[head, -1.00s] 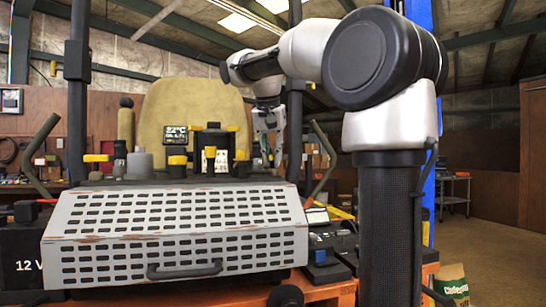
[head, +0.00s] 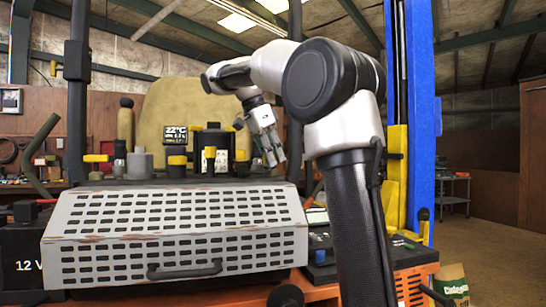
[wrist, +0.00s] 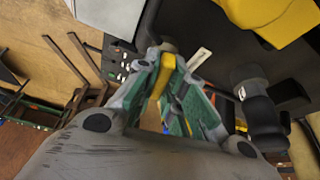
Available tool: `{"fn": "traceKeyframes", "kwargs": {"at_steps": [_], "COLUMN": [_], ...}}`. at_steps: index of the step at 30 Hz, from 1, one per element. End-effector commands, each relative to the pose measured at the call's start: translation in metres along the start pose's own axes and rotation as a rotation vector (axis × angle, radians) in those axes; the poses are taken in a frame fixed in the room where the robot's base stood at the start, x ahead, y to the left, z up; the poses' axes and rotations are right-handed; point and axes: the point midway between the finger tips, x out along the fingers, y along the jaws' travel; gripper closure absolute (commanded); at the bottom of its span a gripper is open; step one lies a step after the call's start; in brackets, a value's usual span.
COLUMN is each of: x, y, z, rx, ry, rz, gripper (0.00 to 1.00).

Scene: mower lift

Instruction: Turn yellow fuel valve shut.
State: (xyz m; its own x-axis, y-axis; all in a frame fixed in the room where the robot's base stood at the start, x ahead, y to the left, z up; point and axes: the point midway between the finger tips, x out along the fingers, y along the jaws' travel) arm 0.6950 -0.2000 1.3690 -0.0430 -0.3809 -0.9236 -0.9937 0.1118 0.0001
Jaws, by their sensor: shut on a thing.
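My gripper (head: 272,156) is low at the right end of the machine, behind the grey perforated cover, its fingers pointing down and tilted. In the wrist view my gripper (wrist: 168,72) has its green-padded fingers closed around a narrow yellow lever, the yellow fuel valve (wrist: 164,77). The lever lies between the fingertips, and the fingers hide part of it. In the head view I cannot make out the valve at the gripper; the fingers appear to cover it.
The perforated cover (head: 175,235) fills the machine's front. Yellow-capped fittings (head: 177,161) and a black canister (head: 213,145) stand on its top, left of my gripper. A blue lift post (head: 422,120) rises at the right. Open floor (head: 490,235) lies beyond it.

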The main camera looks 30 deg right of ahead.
Motion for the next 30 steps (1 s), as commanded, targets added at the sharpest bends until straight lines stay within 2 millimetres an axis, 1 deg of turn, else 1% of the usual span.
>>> {"fn": "traceKeyframes", "kwargs": {"at_steps": [6,12,27,28,30], "x": [0.0001,0.0001,0.0001,0.0001,0.0001], "y": [-0.0005,-0.0004,0.0,0.0,0.0], "z": [0.0002,0.0001,0.0001,0.0002,0.0001], "rx": [0.103,0.154,0.17,0.17,0.17], "ry": [-0.001,-0.001,-0.001,-0.001,-0.001], "rz": [0.043,0.063,0.07,0.07,0.07], "gripper": [1.0,1.0,1.0,0.87,0.74]}}
